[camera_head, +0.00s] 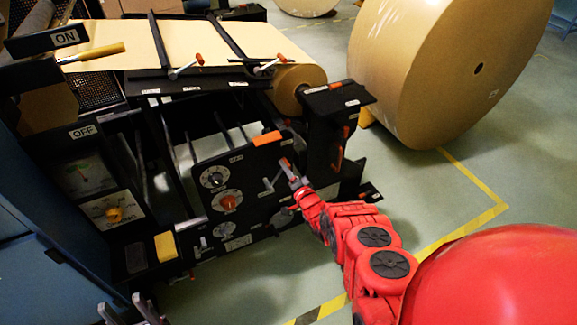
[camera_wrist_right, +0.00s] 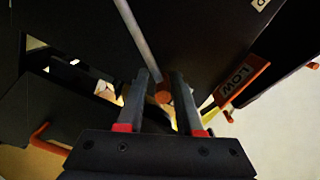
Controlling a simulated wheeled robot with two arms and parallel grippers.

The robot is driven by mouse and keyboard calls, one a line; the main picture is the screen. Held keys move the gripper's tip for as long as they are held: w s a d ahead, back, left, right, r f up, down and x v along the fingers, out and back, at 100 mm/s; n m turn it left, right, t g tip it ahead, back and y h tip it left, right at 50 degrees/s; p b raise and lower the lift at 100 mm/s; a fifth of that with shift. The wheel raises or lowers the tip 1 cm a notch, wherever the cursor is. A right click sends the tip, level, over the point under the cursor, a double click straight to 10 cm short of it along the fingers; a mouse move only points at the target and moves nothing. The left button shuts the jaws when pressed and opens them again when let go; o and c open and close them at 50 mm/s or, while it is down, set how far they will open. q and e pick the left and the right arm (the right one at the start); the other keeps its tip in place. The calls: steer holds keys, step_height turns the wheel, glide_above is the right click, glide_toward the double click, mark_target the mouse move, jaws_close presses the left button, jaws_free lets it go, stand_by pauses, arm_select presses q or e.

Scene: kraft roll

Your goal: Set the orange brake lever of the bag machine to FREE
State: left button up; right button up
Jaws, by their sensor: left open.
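The black bag machine (camera_head: 250,180) has a front panel with dials and small levers. A lever with an orange end (camera_head: 286,163) is beside my right gripper (camera_head: 292,180) at the panel's right side. In the right wrist view, a grey rod ends in an orange tip (camera_wrist_right: 163,93) between the parted fingers of my right gripper (camera_wrist_right: 162,80). The fingers look open, with gaps beside the tip; contact cannot be told. No FREE label is readable. My left gripper (camera_head: 128,310) is open and empty at the bottom left.
An orange LOW plate (camera_wrist_right: 238,82) is right of the fingers. An orange hooked handle (camera_head: 337,160) is on the black bracket. A huge kraft roll (camera_head: 430,70) stands at the back right.

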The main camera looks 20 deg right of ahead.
steer(key=shift+o, duration=1.3)
steer(key=shift+w+d, duration=0.1)
steer(key=shift+w, duration=0.05)
steer(key=shift+d+r, duration=0.15)
steer(key=shift+r, duration=0.1)
steer(key=shift+s+d, duration=0.15)
steer(key=shift+s, duration=0.65)
steer(key=s+p, duration=0.8)
steer(key=s, duration=0.8)
steer(key=shift+p, duration=0.35)
steer(key=shift+w+d, duration=0.1)
